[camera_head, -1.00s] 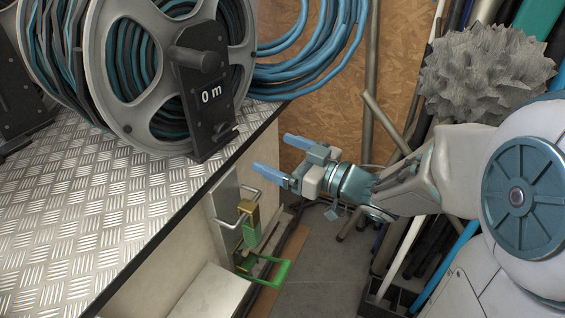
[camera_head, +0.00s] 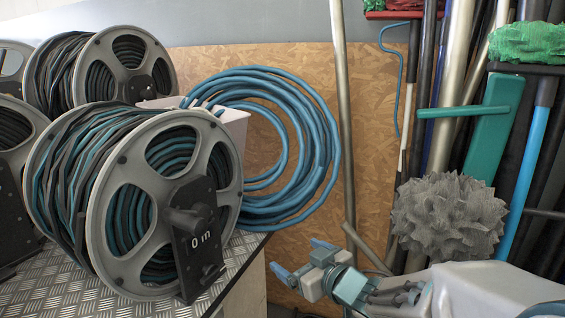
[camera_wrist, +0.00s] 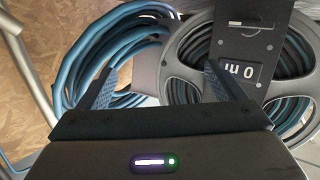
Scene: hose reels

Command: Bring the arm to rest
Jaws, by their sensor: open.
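My gripper (camera_head: 301,258) is at the lower middle of the head view, with its two blue fingers apart and nothing between them. It is in the open space to the right of the metal-topped bench, in front of the chipboard wall. In the wrist view the two dark fingers (camera_wrist: 160,85) stand wide apart. Beyond them, upside down, show the hose reel (camera_wrist: 185,70) with its "0 m" plate and the coiled blue hose (camera_wrist: 85,80). My gripper appears clear of both.
The large hose reel (camera_head: 160,200) stands on the tread-plate bench (camera_head: 60,285), with more reels behind. A blue hose coil (camera_head: 320,130) hangs at the chipboard wall (camera_head: 375,160). A grey spiky ball (camera_head: 448,218), poles and a green-headed broom (camera_head: 530,42) crowd the right, close to my arm.

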